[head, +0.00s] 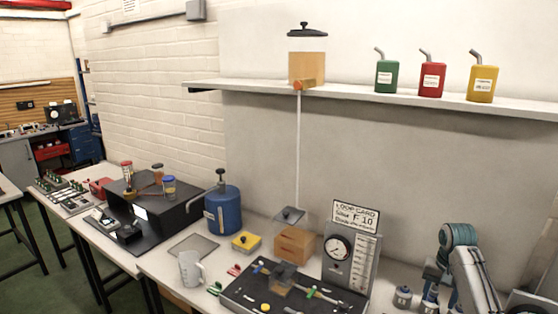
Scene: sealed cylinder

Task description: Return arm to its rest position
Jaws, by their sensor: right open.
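My right gripper (438,283) is at the lower right, below the end of my right arm with its teal rounded part. It hangs near small grey metal pots (403,297) on the bench and is open; I see nothing held in it. My left gripper is not in view. A blue cylinder (222,212) with a dark top fitting stands upright on the bench, left of centre, well apart from my right gripper.
A gauge panel (338,262) with a card stands left of my right arm. A black tool board (240,291), a wooden block (295,245) and a grey mug (191,268) are on the bench. A wall shelf (240,88) holds a tank (307,62) and coloured cans (431,79).

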